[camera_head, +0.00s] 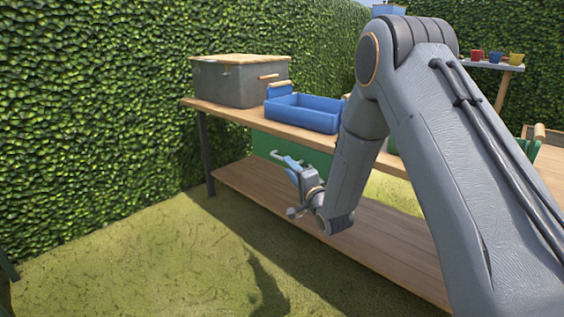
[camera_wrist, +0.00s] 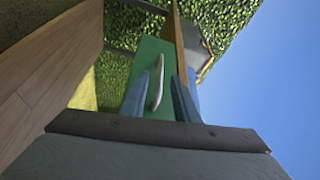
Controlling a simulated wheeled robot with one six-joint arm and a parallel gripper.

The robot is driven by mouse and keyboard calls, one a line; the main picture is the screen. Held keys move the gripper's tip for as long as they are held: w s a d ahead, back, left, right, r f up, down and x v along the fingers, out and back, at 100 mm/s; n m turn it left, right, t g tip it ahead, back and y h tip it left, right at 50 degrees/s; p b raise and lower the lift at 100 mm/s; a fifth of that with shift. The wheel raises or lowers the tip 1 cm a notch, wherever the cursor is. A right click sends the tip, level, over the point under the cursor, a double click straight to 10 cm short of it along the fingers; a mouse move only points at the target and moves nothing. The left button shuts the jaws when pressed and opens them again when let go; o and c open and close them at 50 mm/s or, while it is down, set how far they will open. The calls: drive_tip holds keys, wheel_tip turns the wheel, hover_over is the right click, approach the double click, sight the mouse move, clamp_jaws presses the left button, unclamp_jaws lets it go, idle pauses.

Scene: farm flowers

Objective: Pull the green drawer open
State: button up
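My gripper (camera_wrist: 163,84) is open there, one bluish finger on each side of the handle. The handle shows between the fingers, with gaps to both. I cannot tell how deep the fingers reach around it. The drawer looks shut.
The wooden bench (camera_head: 222,111) carries a grey lidded box (camera_head: 228,82) and a blue tray (camera_head: 302,112). A lower wooden shelf (camera_head: 260,196) runs below the drawer. Grass in front is clear. A hedge stands behind. Small coloured pots (camera_head: 495,57) are at the far right.

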drive_tip(key=b+x, duration=0.2)
drive_tip(key=x, duration=0.4)
drive_tip(key=shift+w+a+b, duration=0.25)
drive_tip(key=shift+w+b, duration=0.1)
drive_tip(key=shift+w, duration=0.1)
clamp_jaws()
